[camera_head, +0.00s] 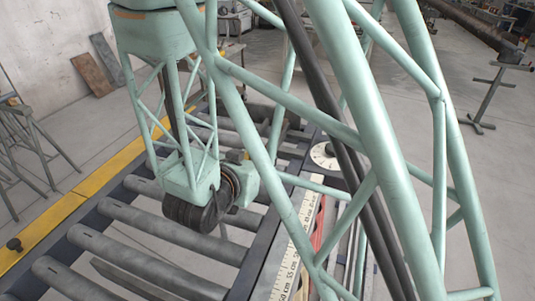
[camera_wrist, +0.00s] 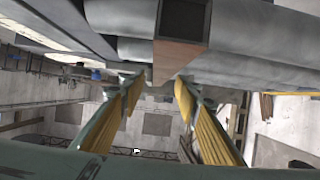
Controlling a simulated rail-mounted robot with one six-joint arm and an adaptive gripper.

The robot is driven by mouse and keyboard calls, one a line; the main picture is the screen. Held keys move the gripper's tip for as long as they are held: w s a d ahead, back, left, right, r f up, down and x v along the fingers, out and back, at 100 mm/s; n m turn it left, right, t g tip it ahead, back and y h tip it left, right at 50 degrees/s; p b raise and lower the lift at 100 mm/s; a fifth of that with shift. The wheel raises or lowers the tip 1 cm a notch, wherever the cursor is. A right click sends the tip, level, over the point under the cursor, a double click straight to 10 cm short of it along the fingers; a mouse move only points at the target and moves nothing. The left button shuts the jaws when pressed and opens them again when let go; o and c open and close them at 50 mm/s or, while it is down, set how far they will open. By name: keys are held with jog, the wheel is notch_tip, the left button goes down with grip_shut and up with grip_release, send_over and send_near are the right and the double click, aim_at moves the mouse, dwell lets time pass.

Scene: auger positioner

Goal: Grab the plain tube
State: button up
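My gripper (camera_wrist: 158,88) shows in the wrist view as two fingers with yellow ribbed pads, spread apart with nothing between the pads. Just beyond the fingertips is a square-ended hollow tube (camera_wrist: 184,22) with a dark opening and a brown lower face. Smooth round grey tubes (camera_wrist: 262,38) lie beside and behind it. I cannot tell which of these is the plain tube, or whether a fingertip touches anything. In the head view my arm's pale green frame covers much of the scene, and I cannot make out the gripper's fingers there.
A roller table (camera_head: 150,225) with grey rollers fills the lower left of the head view. A yellow edge strip (camera_head: 75,200) runs along its left side. A measuring scale (camera_head: 293,250) and round dial (camera_head: 323,156) line its right side. Stands (camera_head: 488,95) occupy the floor beyond.

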jog(key=shift+b+x, duration=0.3)
jog(key=shift+x, duration=1.05)
jog(key=shift+c, duration=0.2)
grip_shut()
